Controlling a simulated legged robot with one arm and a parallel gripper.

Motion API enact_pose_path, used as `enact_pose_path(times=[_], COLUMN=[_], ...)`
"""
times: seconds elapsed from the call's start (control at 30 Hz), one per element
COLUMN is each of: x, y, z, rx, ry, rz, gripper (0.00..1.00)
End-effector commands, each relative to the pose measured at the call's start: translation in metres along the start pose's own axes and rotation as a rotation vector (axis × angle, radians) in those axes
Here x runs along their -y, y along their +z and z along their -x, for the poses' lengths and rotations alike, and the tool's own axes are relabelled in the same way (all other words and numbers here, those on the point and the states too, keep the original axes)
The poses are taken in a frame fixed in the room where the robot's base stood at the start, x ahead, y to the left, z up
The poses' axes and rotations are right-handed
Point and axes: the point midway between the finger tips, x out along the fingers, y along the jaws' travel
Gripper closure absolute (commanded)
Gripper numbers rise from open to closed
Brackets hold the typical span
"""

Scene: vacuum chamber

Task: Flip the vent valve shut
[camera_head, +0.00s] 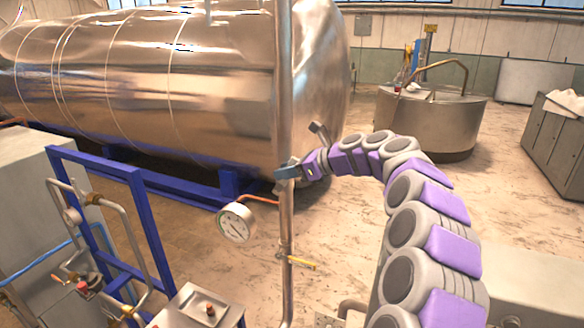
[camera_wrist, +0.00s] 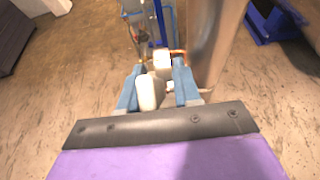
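A valve with a yellow lever (camera_head: 302,263) sits low on the vertical metal pipe (camera_head: 286,225). The lever sticks out to the right, roughly crosswise to the pipe. I cannot tell the lever clearly in the wrist view. My gripper (camera_head: 287,172) is in front of the pipe, well above the valve and the round gauge. In the wrist view my gripper (camera_wrist: 158,68) has its two blue fingers apart, with no object clearly held. The pipe (camera_wrist: 218,42) rises just right of the fingers there. Pale shapes show between and beyond the fingers; I cannot tell what they are.
A round pressure gauge (camera_head: 236,223) joins the pipe by a copper tube. A blue frame (camera_head: 147,215) with piping stands at left. A large metal tank (camera_head: 140,85) fills the back left. A steel vat (camera_head: 430,125) stands back right. Open floor lies between.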

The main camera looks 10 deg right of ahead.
Motion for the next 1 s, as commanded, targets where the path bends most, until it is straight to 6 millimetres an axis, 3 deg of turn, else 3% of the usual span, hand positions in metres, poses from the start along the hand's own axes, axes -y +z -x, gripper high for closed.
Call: enact_pose_path(times=[0.03,0.33,0.73,1.0], x=[-0.005,0.007,0.008,0.009], y=[0.004,-0.001,0.000,0.000], z=[-0.005,0.010,0.012,0.010], rx=[0.005,0.020,0.021,0.021], ry=[0.015,0.015,0.010,0.010], rz=[0.006,0.001,0.000,0.000], gripper=[0.62,0.62,1.00,1.00])
